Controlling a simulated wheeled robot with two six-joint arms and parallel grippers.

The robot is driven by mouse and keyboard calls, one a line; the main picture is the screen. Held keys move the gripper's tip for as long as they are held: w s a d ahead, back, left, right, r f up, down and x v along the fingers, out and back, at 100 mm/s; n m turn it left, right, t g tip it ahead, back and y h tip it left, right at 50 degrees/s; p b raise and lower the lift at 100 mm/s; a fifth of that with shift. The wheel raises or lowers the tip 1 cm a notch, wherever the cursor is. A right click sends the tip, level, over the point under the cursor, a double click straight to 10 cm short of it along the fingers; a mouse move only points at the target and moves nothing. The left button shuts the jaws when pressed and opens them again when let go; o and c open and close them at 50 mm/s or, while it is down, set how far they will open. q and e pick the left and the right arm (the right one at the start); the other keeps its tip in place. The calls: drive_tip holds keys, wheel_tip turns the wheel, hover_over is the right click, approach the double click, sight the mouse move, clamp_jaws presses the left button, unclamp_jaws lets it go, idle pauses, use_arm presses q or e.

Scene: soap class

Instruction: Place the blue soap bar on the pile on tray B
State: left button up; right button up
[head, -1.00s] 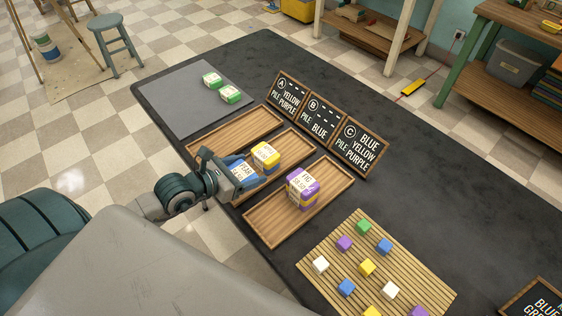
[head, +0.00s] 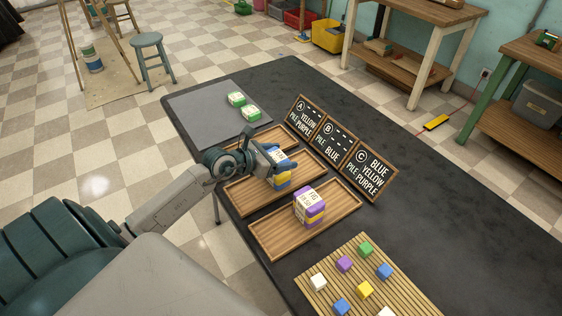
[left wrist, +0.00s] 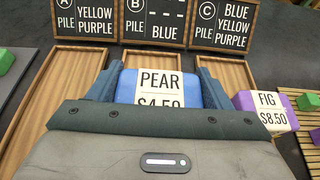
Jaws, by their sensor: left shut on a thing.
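My left gripper (head: 272,157) is shut on the blue soap bar (head: 287,158), above the middle tray, tray B (head: 240,198). A yellow bar (head: 286,176) shows just under the blue bar. I cannot tell whether the two touch. In the left wrist view the blue bar (left wrist: 208,92), labelled PEAR $4.50, sits between the two fingers and hides the yellow bar. The sign for B (head: 334,144) stands behind the tray. My right gripper is not in view.
Tray C (head: 265,243) holds a purple-topped pile (head: 310,205) close on the right. Tray A (head: 280,135) is on the other side, partly hidden by my arm. Two green bars (head: 249,112) lie on a grey mat (head: 205,112). A slatted mat (head: 385,300) with coloured cubes is in front.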

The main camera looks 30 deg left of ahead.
sight(281, 161)
use_arm(q)
drive_tip(key=shift+w+a+f, duration=0.15)
drive_tip(key=shift+w+a, duration=0.2)
drive_tip(key=shift+w, duration=0.45)
wheel_tip(281, 161, down, 3)
drive_tip(key=shift+r, duration=0.1)
drive_tip(key=shift+f, duration=0.45)
drive_tip(key=o, duration=1)
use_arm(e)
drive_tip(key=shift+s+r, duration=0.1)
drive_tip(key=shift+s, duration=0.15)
